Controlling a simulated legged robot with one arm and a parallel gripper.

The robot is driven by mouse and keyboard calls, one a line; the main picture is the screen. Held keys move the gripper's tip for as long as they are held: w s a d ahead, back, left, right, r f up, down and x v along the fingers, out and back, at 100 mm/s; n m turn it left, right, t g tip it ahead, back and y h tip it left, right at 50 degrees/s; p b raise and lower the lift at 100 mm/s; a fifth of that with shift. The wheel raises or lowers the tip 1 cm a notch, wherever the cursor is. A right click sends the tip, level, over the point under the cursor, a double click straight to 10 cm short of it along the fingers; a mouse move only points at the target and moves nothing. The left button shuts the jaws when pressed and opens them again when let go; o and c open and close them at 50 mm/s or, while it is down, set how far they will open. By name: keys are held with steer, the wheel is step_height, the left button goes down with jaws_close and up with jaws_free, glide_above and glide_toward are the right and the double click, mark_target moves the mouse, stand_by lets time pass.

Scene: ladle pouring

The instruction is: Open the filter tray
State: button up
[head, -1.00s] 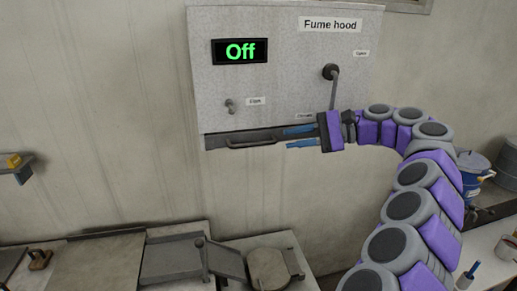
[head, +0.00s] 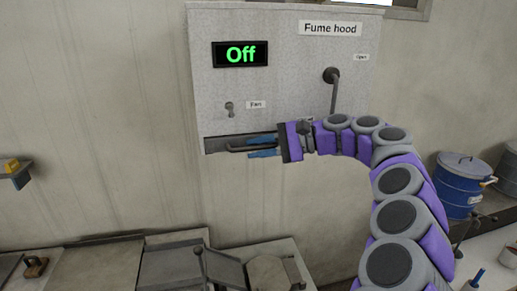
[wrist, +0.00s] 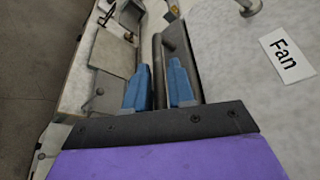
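The filter tray (head: 214,143) is the dark drawer front along the bottom left of the fume hood (head: 290,95). Its bar handle (head: 237,149) shows at the left, and the arm hides its right part. My gripper (head: 258,147) reaches in from the right with two blue fingers, one above and one below the handle. In the wrist view, the handle (wrist: 159,75) runs between the two fingers (wrist: 155,82), with visible gaps beside it. The gripper is open and not clamped on the handle.
Below stands a bench (head: 90,268) with metal equipment. A blue bucket (head: 460,185) stands at the right.

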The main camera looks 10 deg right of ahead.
steer(key=shift+c, duration=0.4)
jaws_close()
steer(key=s+b, duration=0.3)
steer(key=s, duration=1.6)
steer(key=shift+s, duration=0.15)
steer(key=shift+o, duration=0.4)
jaws_free()
steer(key=shift+d, duration=0.1)
